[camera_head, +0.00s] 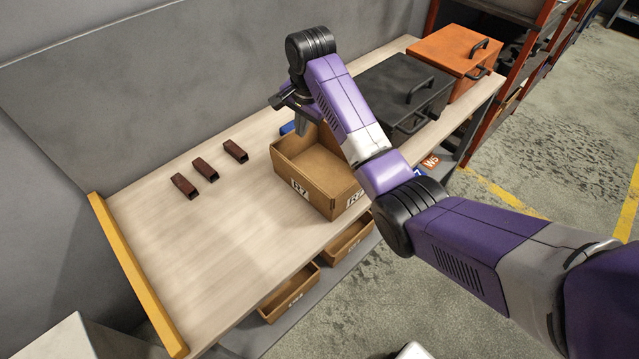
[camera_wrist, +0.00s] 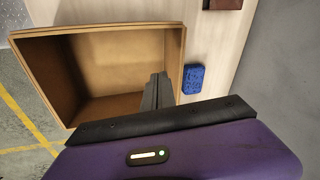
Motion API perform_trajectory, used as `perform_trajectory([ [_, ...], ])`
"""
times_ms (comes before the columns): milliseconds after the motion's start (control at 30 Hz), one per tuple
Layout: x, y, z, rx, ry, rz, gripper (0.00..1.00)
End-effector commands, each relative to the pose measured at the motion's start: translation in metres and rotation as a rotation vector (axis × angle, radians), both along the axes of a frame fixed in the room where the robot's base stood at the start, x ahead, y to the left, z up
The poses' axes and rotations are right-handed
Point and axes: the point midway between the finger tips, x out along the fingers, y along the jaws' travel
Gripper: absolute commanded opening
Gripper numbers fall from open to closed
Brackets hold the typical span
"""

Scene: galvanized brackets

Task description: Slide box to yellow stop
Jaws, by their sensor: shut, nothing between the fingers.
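The box (camera_head: 322,200), brown, open-topped and empty inside, stands upright on the workbench (camera_head: 235,225) with "R7" labels on its walls. In the wrist view the box (camera_wrist: 45,80) fills the upper left. The yellow stop (camera_head: 137,272) is a long bar along the bench's left edge, well apart from the box. In the wrist view my gripper (camera_wrist: 160,80) overlaps the box's lower right corner. I cannot tell whether it touches the wall. My arm hides part of the box's right side.
Several dark brown brackets (camera_head: 208,170) lie in a row behind the path between box and stop. A blue object (camera_wrist: 193,79) lies just beyond the box. A black case (camera_head: 400,92) and an orange case (camera_head: 455,62) stand to the right. The bench left of the box is clear.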

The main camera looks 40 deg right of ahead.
Motion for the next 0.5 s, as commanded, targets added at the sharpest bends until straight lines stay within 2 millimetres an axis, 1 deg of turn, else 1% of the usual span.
perform_trajectory([
  [33, -0.018, 0.005, -0.014, 0.031, 0.083, -0.044, 0.00],
  [67, -0.027, 0.007, -0.018, 0.046, 0.121, -0.069, 0.00],
  [100, -0.037, 0.009, -0.020, 0.060, 0.164, -0.103, 0.00],
  [200, -0.054, 0.013, -0.021, 0.082, 0.231, -0.168, 0.00],
  [267, -0.059, 0.014, -0.022, 0.087, 0.248, -0.194, 0.00],
  [367, -0.059, 0.014, -0.028, 0.089, 0.247, -0.209, 0.00],
  [500, -0.059, 0.014, -0.047, 0.089, 0.248, -0.209, 0.00],
])
